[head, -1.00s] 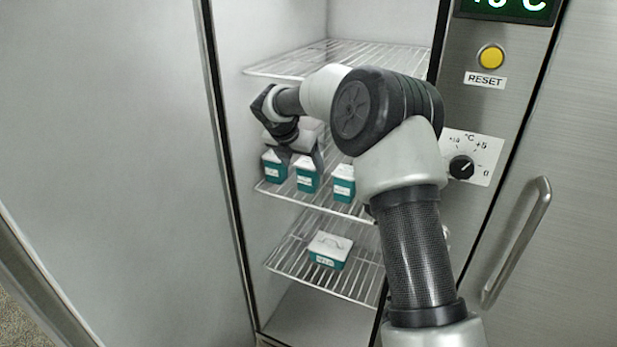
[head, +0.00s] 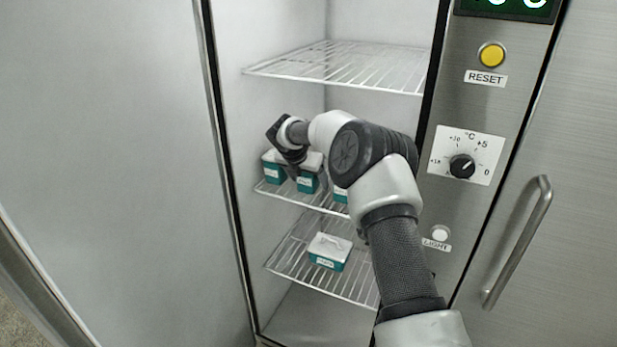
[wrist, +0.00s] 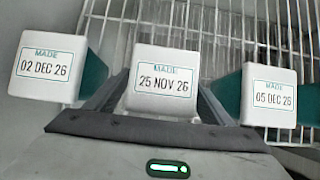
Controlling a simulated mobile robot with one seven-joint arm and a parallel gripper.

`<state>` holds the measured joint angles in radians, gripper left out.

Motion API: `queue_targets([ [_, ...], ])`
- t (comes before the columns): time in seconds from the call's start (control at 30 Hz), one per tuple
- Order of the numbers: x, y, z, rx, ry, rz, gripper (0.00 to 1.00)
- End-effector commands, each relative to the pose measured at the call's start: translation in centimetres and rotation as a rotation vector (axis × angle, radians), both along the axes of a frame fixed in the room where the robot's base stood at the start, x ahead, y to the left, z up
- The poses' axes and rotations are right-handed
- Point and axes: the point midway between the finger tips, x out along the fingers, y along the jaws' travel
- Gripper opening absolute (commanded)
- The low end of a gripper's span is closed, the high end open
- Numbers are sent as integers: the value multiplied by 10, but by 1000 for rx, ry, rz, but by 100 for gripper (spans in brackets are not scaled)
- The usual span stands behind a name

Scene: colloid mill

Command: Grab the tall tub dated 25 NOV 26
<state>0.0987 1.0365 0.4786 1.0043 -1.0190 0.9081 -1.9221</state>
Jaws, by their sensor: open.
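The tall tub dated 25 NOV 26 (wrist: 163,82) has a white lid and stands upright in the middle of the wrist view. In the head view it is the middle green tub (head: 307,184) on the middle shelf, partly covered by my gripper. My gripper (wrist: 158,98) is open, with one dark finger on each side of this tub. The fingers reach down beside its lid; I cannot tell whether they touch it. In the head view my gripper (head: 305,166) is over the tub from above.
A tub dated 02 DEC 26 (wrist: 47,68) stands close on the left and one dated 05 DEC 26 (wrist: 268,97) close on the right. A wide low tub (head: 329,252) sits on the shelf below. The upper wire shelf (head: 345,66) is empty and above my gripper.

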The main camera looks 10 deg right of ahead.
Motion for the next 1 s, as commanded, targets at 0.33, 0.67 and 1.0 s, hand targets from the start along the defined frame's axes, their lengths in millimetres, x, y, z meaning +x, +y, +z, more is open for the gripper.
queue_targets([
  [0.33, 0, 0, 1, 0, 0, 0, 34],
  [0.67, 0, 0, 3, -1, -3, 0, 18],
  [1.0, 1, 1, 28, 0, -5, 0, 18],
])
